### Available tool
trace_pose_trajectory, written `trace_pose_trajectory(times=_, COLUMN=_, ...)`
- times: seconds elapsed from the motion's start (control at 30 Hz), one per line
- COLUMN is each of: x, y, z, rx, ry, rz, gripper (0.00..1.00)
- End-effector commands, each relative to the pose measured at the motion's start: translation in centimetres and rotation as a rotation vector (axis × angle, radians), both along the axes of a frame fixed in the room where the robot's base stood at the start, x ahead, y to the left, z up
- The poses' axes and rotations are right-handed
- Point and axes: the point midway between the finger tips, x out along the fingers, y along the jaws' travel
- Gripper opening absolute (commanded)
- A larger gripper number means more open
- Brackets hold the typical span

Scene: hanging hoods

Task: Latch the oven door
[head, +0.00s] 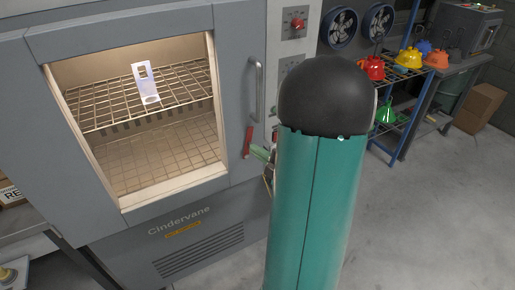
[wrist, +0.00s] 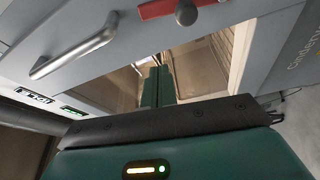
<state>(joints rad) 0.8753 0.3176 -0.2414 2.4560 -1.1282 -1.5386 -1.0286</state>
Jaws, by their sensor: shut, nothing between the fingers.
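The grey oven door (head: 228,95) with a large lit window looks about flush with the oven front; I cannot tell if a small gap remains. Its metal bar handle (head: 257,88) is upright on the right side and also shows in the wrist view (wrist: 75,48). The red latch lever (head: 247,142) hangs nearly upright below the handle. In the wrist view the lever (wrist: 160,9) is partly cut off at the top edge, beside a round grey knob (wrist: 186,13). My gripper (wrist: 156,72) is shut and empty.
Behind the window, a white bracket (head: 146,84) stands on a wire rack (head: 100,105). A control panel with a red switch (head: 297,24) is right of the door. A blue shelf (head: 402,125) with coloured hard hats stands farther right. Grey floor is open at the lower right.

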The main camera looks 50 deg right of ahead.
Motion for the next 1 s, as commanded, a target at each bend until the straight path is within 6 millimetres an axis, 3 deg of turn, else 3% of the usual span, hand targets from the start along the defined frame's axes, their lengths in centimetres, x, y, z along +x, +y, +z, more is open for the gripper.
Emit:
trace_pose_trajectory(times=0.4, x=8.6, y=0.6, z=0.5, rx=0.001, ry=-0.001, rz=0.006, gripper=0.0)
trace_pose_trajectory(times=0.63, x=7.5, y=-2.7, z=-0.2, rx=0.001, ry=0.001, rz=0.001, gripper=0.0)
trace_pose_trajectory(times=1.0, x=7.3, y=-3.3, z=-0.2, rx=0.001, ry=0.001, rz=0.003, gripper=0.0)
